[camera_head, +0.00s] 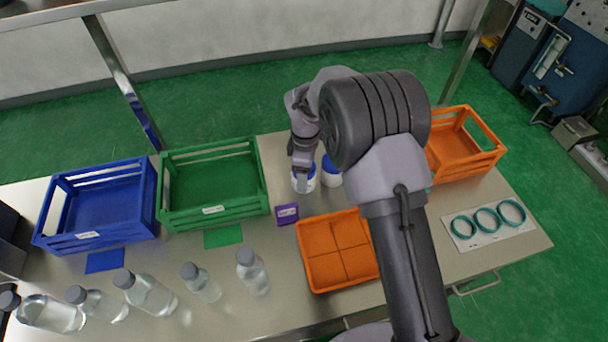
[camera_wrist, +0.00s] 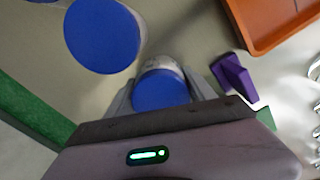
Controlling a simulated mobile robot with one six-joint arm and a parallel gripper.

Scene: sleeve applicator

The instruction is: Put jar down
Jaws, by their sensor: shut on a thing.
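A white jar with a blue lid (camera_head: 304,183) is at the back middle of the table in the head view. My gripper (camera_head: 302,166) is above it and shut on it. In the wrist view the held jar's blue lid (camera_wrist: 160,90) sits between the fingers of my gripper (camera_wrist: 158,88). A second white jar with a blue lid (camera_head: 331,171) stands just right of it, partly hidden by my arm. Its lid is large in the wrist view (camera_wrist: 101,36). I cannot tell whether the held jar touches the table.
A purple block (camera_head: 287,213) stands in front of the held jar. A divided orange tray (camera_head: 312,272), green crate (camera_head: 228,212), blue crate (camera_head: 110,232) and orange crate (camera_head: 486,161) surround the area. Several clear bottles (camera_head: 254,275) line the front left. Teal rings (camera_head: 487,219) lie at right.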

